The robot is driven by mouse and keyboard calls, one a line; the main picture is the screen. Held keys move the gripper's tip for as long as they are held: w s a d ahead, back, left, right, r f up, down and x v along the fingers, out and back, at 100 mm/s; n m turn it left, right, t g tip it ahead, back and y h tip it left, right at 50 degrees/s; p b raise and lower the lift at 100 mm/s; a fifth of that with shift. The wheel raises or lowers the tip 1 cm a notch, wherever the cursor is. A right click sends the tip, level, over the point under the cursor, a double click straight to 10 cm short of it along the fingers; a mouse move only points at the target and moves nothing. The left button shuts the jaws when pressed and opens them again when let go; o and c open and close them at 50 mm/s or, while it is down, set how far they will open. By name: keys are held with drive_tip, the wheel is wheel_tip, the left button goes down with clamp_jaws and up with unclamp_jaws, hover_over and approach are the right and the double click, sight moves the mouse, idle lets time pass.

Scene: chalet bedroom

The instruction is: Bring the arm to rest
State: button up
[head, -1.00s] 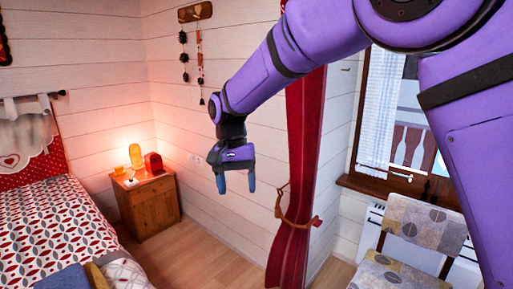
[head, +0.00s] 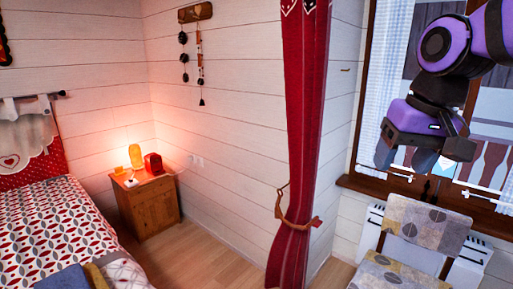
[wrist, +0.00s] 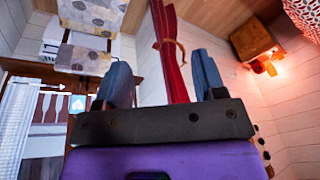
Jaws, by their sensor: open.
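My gripper (head: 405,160) is at the upper right of the head view, in front of the window and above the chair. Its fingers point down and it is folded in close to my body. In the wrist view my gripper (wrist: 160,80) shows two blue-grey fingers set wide apart, with nothing between them but the distant red curtain. It is open and empty. Most of my purple arm lies outside the head view at the upper right.
A patterned chair (head: 425,225) stands below my gripper by the window (head: 490,105). A red curtain (head: 305,120) hangs left of it. A wooden nightstand (head: 150,205) with a lit lamp (head: 136,155) and a bed (head: 50,225) are at the left. The floor between is clear.

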drive_tip(key=s+d+f+t, duration=0.1)
drive_tip(key=s+d, duration=0.2)
drive_tip(key=s, duration=0.2)
drive_tip(key=s+d+f+t+h, duration=0.1)
drive_tip(key=s+d, duration=0.2)
drive_tip(key=s, duration=0.2)
drive_tip(key=shift+s+f+t, duration=0.3)
drive_tip(key=shift+f, duration=0.05)
drive_tip(key=c, duration=0.4)
